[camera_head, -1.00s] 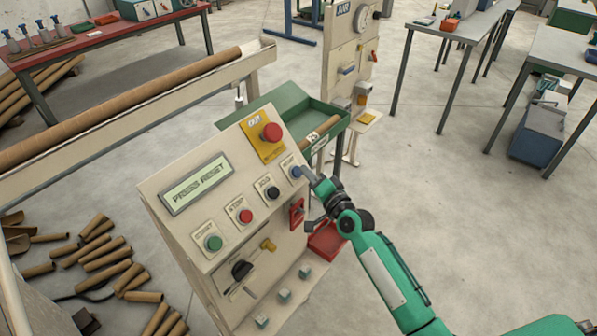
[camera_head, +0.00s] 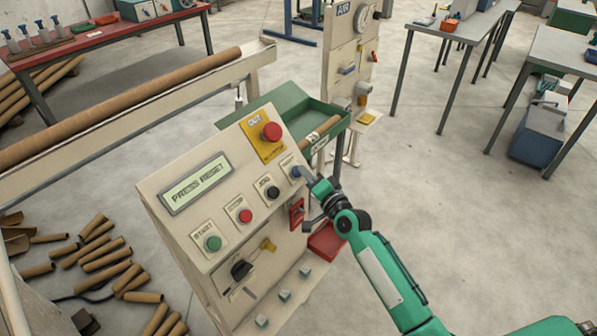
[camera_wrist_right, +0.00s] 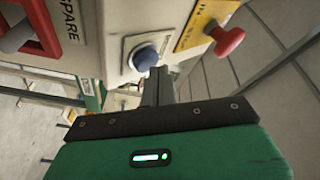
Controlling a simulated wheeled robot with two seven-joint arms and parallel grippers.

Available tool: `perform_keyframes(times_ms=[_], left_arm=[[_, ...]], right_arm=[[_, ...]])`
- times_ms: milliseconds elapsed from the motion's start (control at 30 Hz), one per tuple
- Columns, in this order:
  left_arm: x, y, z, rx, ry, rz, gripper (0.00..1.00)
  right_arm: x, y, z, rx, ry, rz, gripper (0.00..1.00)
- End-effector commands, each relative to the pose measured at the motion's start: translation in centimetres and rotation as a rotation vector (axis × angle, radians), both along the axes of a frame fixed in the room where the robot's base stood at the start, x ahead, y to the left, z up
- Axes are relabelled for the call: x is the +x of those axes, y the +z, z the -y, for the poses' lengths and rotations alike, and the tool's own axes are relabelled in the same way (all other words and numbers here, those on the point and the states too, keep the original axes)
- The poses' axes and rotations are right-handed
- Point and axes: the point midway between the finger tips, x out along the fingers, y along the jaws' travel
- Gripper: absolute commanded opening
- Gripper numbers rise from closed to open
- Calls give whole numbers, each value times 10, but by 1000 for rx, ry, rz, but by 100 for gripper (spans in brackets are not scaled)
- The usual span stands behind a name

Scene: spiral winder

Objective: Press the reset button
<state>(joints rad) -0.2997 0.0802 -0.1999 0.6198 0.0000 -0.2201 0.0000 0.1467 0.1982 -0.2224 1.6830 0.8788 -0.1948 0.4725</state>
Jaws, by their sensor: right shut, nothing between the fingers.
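The control panel (camera_head: 185,215) carries a display (camera_head: 196,184) that reads "PRESS RESET". The blue button (camera_head: 296,171) sits at the right end of the row of buttons; its label is too small to read. In the right wrist view the blue button (camera_wrist_right: 145,58) stands in a pale round collar, just beyond the fingertips. My right gripper (camera_head: 305,174) is shut and empty, with its tips right at the blue button. The shut fingers (camera_wrist_right: 157,75) partly overlap the button's edge, and I cannot tell whether they touch it. My left gripper is not in view.
A red mushroom button (camera_head: 271,132) on a yellow plate sits above the row. Black (camera_head: 272,193), red (camera_head: 245,216) and green (camera_head: 213,243) buttons lie to the left. A green tray (camera_head: 325,118) stands behind the panel.

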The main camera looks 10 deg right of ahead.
Motion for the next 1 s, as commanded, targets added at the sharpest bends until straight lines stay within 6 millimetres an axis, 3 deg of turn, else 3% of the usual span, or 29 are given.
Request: perform_keyframes(times_ms=[1000], left_arm=[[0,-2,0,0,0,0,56]], right_arm=[[3,-3,-3,0,0,-1,0]])
